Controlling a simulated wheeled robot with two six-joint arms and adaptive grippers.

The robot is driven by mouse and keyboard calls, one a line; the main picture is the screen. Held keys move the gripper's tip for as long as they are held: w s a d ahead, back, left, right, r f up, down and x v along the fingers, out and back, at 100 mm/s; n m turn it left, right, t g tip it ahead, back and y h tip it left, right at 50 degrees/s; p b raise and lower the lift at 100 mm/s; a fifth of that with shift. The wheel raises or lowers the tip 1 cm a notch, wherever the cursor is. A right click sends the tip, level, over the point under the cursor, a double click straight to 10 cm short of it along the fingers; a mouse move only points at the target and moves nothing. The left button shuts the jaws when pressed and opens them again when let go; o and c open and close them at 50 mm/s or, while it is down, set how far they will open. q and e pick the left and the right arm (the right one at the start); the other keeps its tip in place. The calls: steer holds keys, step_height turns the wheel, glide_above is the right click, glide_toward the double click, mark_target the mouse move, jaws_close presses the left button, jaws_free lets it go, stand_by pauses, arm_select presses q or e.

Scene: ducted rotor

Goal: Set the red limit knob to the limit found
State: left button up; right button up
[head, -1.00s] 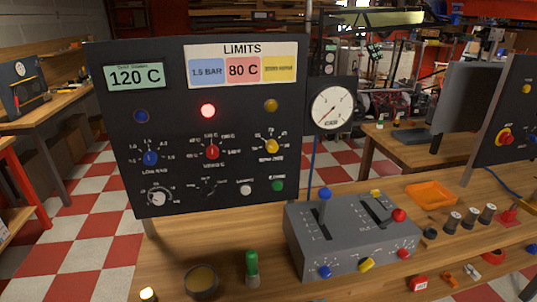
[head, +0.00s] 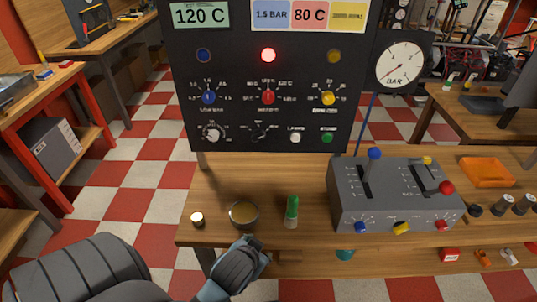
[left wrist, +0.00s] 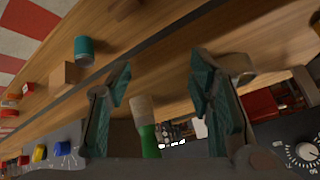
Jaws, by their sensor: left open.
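A red knob (head: 268,97) sits in the middle of the dark panel (head: 225,65), between a blue knob (head: 208,97) and a yellow knob (head: 328,98). Its scale is too small to read surely. The lamp above it (head: 268,55) glows red. The limits card (head: 309,15) shows 1.5 BAR on blue and 80 C on red; its yellow text is blurred. A display (head: 199,13) reads 120 C. My left gripper (head: 256,250) is low at the table's front edge, well below the panel. In the left wrist view it (left wrist: 160,75) is open and empty. My right gripper is out of view.
A green-topped cylinder (head: 291,212), a round dish (head: 244,214) and a small lit cup (head: 197,219) stand on the table (head: 320,240). A pressure gauge (head: 400,65) hangs beside the panel.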

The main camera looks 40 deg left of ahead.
arm_select(q)
steer(key=w+a+r+n+t+y, duration=0.1)
steer(key=w+a+r+t+y, duration=0.1)
steer(key=w+r, duration=0.4)
steer(key=w+a+r+n+t+y, duration=0.1)
steer(key=w+r+t, duration=0.15)
steer(key=r, duration=0.55)
steer(key=n+t+y, duration=0.3)
steer(key=y, duration=0.2)
glide_toward(268, 99)
steer(key=x, duration=0.7)
steer(key=shift+w+a+p, duration=0.2)
steer(key=shift+w+p, duration=0.05)
steer(key=shift+p, duration=0.1)
steer(key=shift+w+a, duration=0.2)
steer(key=shift+w, duration=0.15)
jaws_close()
